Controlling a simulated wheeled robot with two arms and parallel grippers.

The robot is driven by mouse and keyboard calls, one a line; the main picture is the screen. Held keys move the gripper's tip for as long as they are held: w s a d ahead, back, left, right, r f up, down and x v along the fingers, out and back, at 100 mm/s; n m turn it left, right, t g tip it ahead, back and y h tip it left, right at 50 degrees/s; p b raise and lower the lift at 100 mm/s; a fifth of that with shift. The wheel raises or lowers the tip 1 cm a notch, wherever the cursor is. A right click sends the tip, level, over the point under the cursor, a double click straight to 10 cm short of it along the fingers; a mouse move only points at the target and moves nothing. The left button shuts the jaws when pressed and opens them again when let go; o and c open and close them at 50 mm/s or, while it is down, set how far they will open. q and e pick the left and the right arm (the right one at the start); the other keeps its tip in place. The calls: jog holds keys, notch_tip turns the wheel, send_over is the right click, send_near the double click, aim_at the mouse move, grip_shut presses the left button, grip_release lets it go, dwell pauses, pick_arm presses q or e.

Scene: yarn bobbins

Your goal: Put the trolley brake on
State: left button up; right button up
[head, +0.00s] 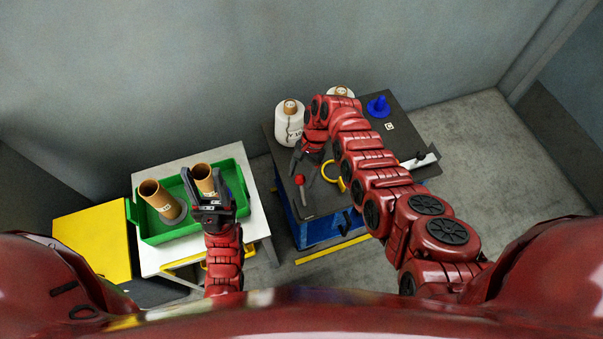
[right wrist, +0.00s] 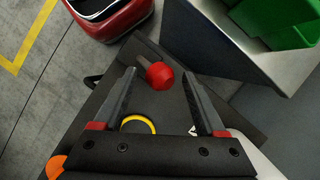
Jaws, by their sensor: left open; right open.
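The trolley (head: 325,232) is blue with a dark top and stands right of centre in the head view. A lever with a red ball knob (head: 299,179) stands at its near left corner. My right gripper (head: 303,172) is open and points down at this knob. In the right wrist view the red knob (right wrist: 159,76) shows between the open fingertips (right wrist: 159,73), with no visible contact; its dark rod runs up-left. My left gripper (head: 207,177) is open above the green tray, around or over a brown tube; I cannot tell which.
White yarn bobbins (head: 289,124), a blue cone (head: 378,107) and a yellow ring (head: 334,176) are on the trolley top. Left of it a green tray (head: 243,158) with brown tubes (head: 158,196) sits on a white table (head: 256,216). Clear floor (head: 470,140) lies right of the trolley.

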grip_shut()
dwell(0.4)
dwell(1.0)
